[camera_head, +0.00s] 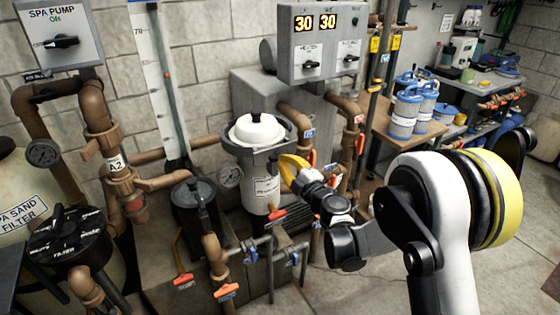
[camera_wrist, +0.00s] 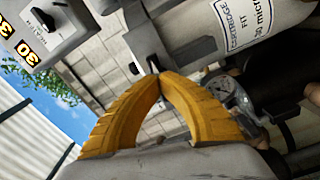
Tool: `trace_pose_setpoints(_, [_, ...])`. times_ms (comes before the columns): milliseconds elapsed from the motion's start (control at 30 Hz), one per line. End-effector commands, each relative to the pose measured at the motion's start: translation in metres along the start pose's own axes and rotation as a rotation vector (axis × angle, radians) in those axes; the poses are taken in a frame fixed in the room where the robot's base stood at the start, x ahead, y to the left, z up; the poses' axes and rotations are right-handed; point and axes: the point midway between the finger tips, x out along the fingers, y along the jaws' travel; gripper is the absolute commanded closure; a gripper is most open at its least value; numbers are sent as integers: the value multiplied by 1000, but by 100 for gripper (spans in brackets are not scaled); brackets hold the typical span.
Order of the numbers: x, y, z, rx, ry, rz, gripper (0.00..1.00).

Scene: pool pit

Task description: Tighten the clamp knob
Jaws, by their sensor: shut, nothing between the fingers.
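A white filter canister (camera_head: 266,190) with a white domed lid (camera_head: 256,130) stands in the middle of the head view. A grey clamp band (camera_head: 240,150) runs around it below the lid. In the wrist view the canister (camera_wrist: 262,22) is at the upper right, with the grey clamp part (camera_wrist: 180,42) beside it. A small black piece (camera_wrist: 133,68), perhaps the clamp knob, shows left of the fingertips. My gripper (camera_head: 286,160) has yellow fingers, shut and empty, at the right side of the clamp. Its fingertips (camera_wrist: 159,76) meet close to the clamp; I cannot tell whether they touch it.
Brown pipes with orange-handled valves (camera_head: 227,291) and blue-handled valves surround the canister below. A round gauge (camera_head: 230,176) sits at its left. A grey control box (camera_head: 322,42) hangs above. Blue containers (camera_head: 405,112) stand on a table at right. Open floor shows at lower right.

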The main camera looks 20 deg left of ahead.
Motion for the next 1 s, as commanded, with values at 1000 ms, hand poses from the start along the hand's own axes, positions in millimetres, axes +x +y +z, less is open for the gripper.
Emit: trace_pose_setpoints(1000, [0,-2,0,1890,0,0,100])
